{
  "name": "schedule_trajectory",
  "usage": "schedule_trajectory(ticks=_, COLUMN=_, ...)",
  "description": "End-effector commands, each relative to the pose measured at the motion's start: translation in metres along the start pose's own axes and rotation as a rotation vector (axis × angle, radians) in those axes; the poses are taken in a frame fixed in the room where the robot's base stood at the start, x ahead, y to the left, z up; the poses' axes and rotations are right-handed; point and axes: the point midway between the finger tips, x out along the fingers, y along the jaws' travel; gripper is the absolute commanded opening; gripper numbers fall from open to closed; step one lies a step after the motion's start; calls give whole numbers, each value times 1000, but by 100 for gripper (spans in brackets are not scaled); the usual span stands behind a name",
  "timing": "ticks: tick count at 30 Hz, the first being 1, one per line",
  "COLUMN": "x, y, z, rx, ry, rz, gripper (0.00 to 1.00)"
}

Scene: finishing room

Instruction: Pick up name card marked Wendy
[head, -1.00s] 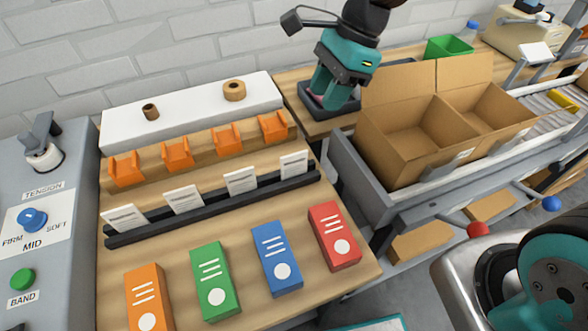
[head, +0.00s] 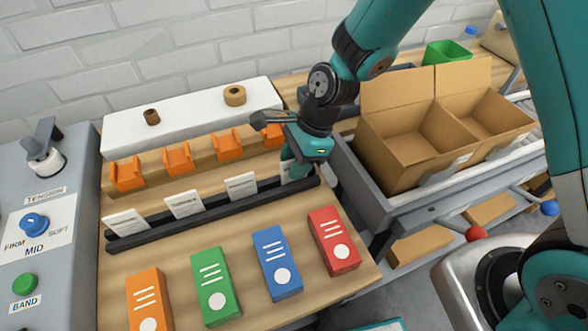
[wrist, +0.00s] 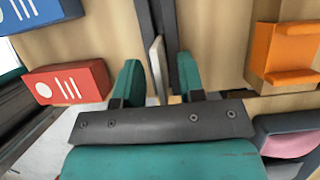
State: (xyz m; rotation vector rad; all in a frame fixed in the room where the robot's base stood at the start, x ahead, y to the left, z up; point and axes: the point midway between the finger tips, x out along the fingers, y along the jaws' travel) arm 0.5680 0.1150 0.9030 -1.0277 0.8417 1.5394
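Several white name cards stand in a black slotted rail (head: 210,213): a far-left card (head: 126,222), a second card (head: 184,204), a third card (head: 240,186) and a far-right card (head: 287,172). Their printing is too small to read, so I cannot tell which is marked Wendy. My gripper (head: 298,168) is down at the far-right card and partly hides it. In the wrist view, the far-right card (wrist: 157,62) shows edge-on between the two separated fingers of my gripper (wrist: 160,82), with gaps visible beside it.
Orange, green, blue and red boxes (head: 334,240) lie in front of the rail. Orange holders (head: 178,158) and a white ledge with two brown rolls (head: 235,96) are behind it. An open cardboard box (head: 405,140) stands to the right. A grey control panel (head: 60,270) is at left.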

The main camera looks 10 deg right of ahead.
Motion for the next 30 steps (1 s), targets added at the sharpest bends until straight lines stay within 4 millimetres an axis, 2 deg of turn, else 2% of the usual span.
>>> schedule_trajectory(ticks=7, x=3, y=0, z=0, rx=-1, ry=0, rz=-1, gripper=36)
schedule_trajectory(ticks=8, x=3, y=0, z=0, rx=-1, ry=0, rz=-1, gripper=32)
schedule_trajectory(ticks=12, x=2, y=0, z=0, rx=0, ry=0, rz=-1, gripper=0)
schedule_trajectory(ticks=23, x=2, y=0, z=0, rx=-1, ry=0, rz=-1, gripper=0)
schedule_trajectory(ticks=30, x=-16, y=-1, z=8, rx=-2, ry=-1, rz=-4, gripper=0)
